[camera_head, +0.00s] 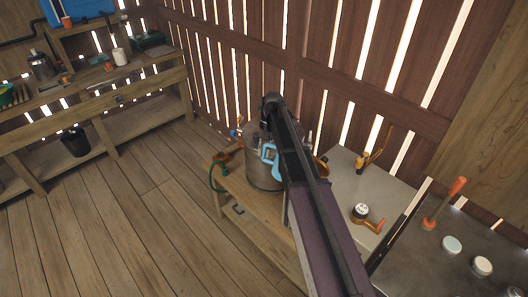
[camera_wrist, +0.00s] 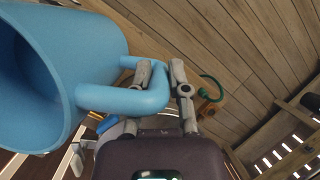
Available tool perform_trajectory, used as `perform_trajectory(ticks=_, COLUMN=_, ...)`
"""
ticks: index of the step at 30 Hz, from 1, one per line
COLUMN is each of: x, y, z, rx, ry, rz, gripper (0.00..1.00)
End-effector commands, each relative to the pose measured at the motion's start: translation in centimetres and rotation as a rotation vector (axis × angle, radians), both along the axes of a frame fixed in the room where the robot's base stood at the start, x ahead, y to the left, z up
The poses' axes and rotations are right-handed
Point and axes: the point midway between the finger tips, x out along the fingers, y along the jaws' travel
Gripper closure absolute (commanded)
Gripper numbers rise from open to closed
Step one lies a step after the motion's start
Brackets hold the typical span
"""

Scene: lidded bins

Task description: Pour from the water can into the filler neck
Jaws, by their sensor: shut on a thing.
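The water can (camera_wrist: 60,75) is light blue and fills the left of the wrist view, its wide round mouth facing the left edge. My gripper (camera_wrist: 161,80) is shut on its loop handle (camera_wrist: 125,99), one finger on each side. In the head view a small light-blue part of the can (camera_head: 268,153) shows beside my arm, in front of a grey metal drum (camera_head: 262,172). The rest of the can and my gripper are hidden there by my arm. I cannot pick out the filler neck with certainty. No water is visible.
The drum stands on a low wooden bench (camera_head: 250,203) with a green hose (camera_head: 214,178) at its left end. A grey metal table (camera_head: 343,205) with an orange-handled valve part (camera_head: 366,217) stands to the right. A slatted wall closes the back.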

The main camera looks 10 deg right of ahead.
Motion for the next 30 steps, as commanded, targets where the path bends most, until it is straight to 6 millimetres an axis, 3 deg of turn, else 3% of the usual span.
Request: perform_trajectory(ticks=30, x=-0.2, y=-0.2, z=-1.2, rx=0.132, ry=-0.065, rz=-0.002, gripper=1.0)
